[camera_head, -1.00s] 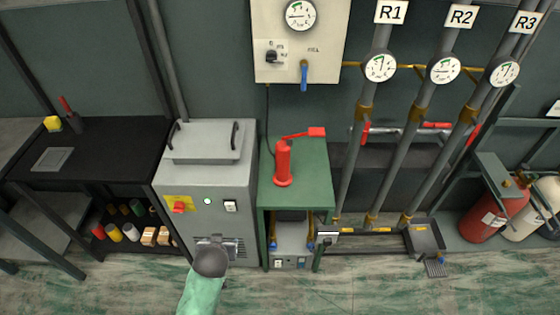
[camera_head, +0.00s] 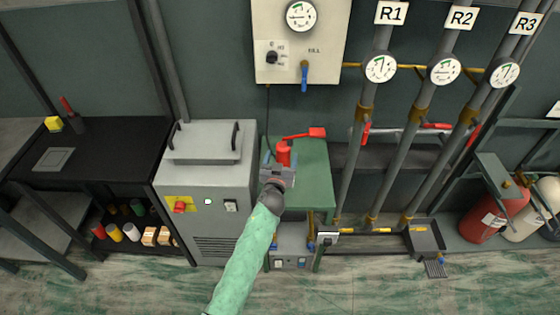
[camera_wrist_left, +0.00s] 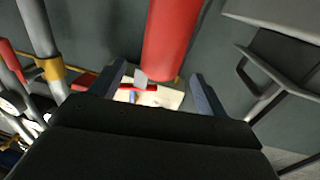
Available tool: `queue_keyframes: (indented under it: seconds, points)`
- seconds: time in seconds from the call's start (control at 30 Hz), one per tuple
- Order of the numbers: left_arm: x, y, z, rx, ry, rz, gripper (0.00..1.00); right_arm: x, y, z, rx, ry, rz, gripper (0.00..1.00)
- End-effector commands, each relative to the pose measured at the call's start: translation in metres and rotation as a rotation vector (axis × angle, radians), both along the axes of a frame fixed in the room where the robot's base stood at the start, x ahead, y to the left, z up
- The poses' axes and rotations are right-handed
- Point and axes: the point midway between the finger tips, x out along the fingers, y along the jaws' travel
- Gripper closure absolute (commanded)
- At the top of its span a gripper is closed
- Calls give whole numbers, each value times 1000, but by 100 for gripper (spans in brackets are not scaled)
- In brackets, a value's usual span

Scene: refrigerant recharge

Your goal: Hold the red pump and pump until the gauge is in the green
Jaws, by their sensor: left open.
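The red pump (camera_head: 283,151) stands on the green bench, its red lever (camera_head: 304,134) pointing right. My left gripper (camera_head: 278,168) is in front of the pump's body and hides its lower part and base. In the left wrist view, the red pump body (camera_wrist_left: 172,38) shows between the two spread fingers of the left gripper (camera_wrist_left: 158,72). I cannot tell whether a finger touches it. The panel gauge (camera_head: 301,16) on the wall above has a green arc; its needle is too small to read surely. My right gripper is not in view.
The grey cabinet (camera_head: 207,178) stands close left of the green bench (camera_head: 314,180). A blue-handled valve (camera_head: 304,76) hangs below the wall panel. Pipes with gauges, such as the R1 gauge (camera_head: 380,68), rise to the right. Red and white cylinders stand far right.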

Motion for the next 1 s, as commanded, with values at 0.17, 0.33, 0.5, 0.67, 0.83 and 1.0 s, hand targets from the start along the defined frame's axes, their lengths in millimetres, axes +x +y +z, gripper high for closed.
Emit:
queue_keyframes:
  seconds: [0.17, 0.33, 0.5, 0.67, 0.83, 1.0]
  points:
    - [25, -4, 3, -1, 1, 2, 24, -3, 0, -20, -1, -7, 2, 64]
    - [47, -7, 2, -1, 2, 2, 24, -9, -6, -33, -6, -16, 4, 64]
    - [61, -9, 1, -1, 2, 2, 24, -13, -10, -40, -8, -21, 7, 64]
    - [66, -10, 0, -1, 2, 2, 24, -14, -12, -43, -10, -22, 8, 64]
    - [66, -10, 0, -2, 2, 2, 24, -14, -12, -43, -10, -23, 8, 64]
    - [66, -10, 0, -1, 2, 2, 46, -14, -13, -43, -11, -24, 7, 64]
